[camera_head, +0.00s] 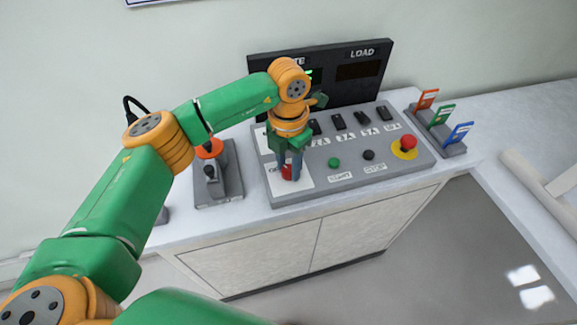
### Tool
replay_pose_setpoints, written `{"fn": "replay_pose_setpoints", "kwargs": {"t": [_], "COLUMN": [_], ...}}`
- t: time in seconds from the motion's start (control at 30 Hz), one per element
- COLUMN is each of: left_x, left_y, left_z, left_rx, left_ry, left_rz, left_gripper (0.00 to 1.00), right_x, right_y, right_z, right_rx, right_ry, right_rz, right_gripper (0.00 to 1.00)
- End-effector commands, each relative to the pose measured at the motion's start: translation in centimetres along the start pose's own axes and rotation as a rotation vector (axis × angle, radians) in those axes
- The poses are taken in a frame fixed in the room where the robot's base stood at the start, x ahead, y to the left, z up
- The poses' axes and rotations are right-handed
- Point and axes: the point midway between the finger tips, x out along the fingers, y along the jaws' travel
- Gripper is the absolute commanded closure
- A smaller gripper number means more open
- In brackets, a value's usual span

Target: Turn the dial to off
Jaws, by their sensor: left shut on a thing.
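The dial (287,173) is a small red knob on a white plate at the left front of the grey control panel (345,178). My left gripper (291,172) comes down on it from above, with its fingers shut on the dial. The fingers hide most of the dial and part of the plate's lettering, so I cannot tell which way the dial points. My right gripper is not in view.
The panel also has a green button (333,162), a black button (368,155), a red emergency button (408,143) on yellow and several black switches. A dark display (360,70) stands behind. A lever unit (217,180) stands left, coloured cards (441,114) right.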

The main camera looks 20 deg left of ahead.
Motion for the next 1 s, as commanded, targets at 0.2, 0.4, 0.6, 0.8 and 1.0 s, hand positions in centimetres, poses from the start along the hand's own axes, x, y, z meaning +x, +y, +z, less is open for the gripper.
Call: {"fn": "replay_pose_setpoints", "kwargs": {"t": [0.2,0.4,0.6,0.8,1.0], "left_x": [0.09,0.07,0.05,0.03,0.03], "left_y": [0.01,0.01,0.00,0.00,0.00], "left_z": [-0.02,-0.03,-0.03,-0.03,-0.03], "left_rx": [-0.119,-0.183,-0.209,-0.213,-0.212], "left_ry": [0.001,0.001,0.002,0.002,0.002], "left_rz": [0.001,0.000,0.000,0.000,0.000], "left_gripper": [1.00,1.00,1.00,1.00,0.58], "right_x": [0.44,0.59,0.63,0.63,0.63], "right_y": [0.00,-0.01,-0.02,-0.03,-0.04], "right_z": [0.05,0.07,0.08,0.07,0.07], "right_rx": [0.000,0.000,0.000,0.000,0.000], "right_ry": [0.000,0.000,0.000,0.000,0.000], "right_rz": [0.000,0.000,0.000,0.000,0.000], "right_gripper": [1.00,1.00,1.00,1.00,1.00]}}
